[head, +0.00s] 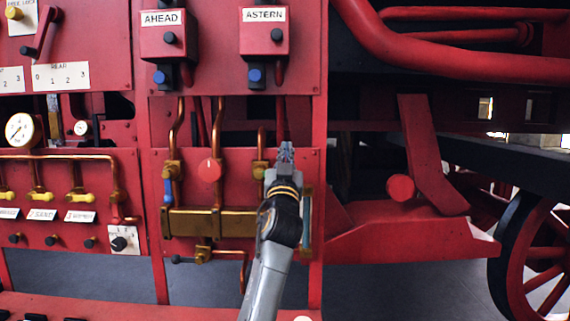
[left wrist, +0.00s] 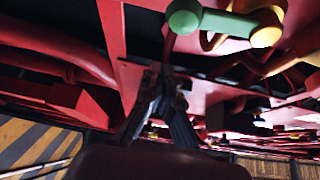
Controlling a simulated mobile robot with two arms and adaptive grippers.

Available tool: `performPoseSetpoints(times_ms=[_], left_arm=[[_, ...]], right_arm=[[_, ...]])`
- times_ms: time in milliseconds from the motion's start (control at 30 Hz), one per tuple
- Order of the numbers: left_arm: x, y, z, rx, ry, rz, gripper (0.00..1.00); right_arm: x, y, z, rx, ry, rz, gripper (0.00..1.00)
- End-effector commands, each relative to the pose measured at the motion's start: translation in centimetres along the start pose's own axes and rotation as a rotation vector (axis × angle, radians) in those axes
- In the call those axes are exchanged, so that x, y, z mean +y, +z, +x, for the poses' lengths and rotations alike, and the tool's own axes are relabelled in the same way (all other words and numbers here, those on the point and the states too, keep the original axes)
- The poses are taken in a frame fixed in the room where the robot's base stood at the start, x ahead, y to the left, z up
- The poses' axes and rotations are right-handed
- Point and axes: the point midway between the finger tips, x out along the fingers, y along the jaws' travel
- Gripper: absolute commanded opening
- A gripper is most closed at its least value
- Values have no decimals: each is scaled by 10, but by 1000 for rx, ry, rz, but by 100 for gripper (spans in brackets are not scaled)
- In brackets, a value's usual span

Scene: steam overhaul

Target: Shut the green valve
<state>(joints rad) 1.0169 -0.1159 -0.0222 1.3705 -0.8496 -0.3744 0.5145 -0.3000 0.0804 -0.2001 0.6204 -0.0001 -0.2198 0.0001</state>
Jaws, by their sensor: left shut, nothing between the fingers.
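A green rounded knob (left wrist: 183,20) shows at the top of the left wrist view, joined to a bar with a yellow end (left wrist: 266,36). I take it for part of the green valve. In the head view I cannot make out the green valve clearly; my left arm covers that part of the pipework. My left gripper (head: 285,152) is in front of the right part of the lower red panel, beside a copper pipe. Its fingers (left wrist: 165,92) are shut and empty, a little below the green knob in the wrist picture. My right gripper is not in view.
A brass manifold (head: 190,222) with a blue handle (head: 168,192) and a red round knob (head: 210,170) is left of my arm. AHEAD (head: 164,35) and ASTERN (head: 264,35) boxes hang above. Red beams and a wheel (head: 540,255) are at right.

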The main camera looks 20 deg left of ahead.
Motion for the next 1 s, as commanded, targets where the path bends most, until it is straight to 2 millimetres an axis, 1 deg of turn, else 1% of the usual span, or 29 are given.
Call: performPoseSetpoints(times_ms=[33, 100, 200, 300, 767, 867, 1000], left_arm=[[1, 10, -1, -6, 2, 1, 0], [0, 20, -6, -5, 1, 1, 0], [0, 30, -10, -2, 1, 0, 0], [0, 36, -12, -1, 0, -1, 0], [0, 41, -14, -1, 8, 14, 0], [0, 49, -17, -2, 34, 61, 0], [1, 52, -19, -3, 70, 121, 0]], right_arm=[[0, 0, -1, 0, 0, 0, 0], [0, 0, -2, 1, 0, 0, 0], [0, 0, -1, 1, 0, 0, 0], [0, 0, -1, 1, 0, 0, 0], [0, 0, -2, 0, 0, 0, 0], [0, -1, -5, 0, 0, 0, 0], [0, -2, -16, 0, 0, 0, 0]])
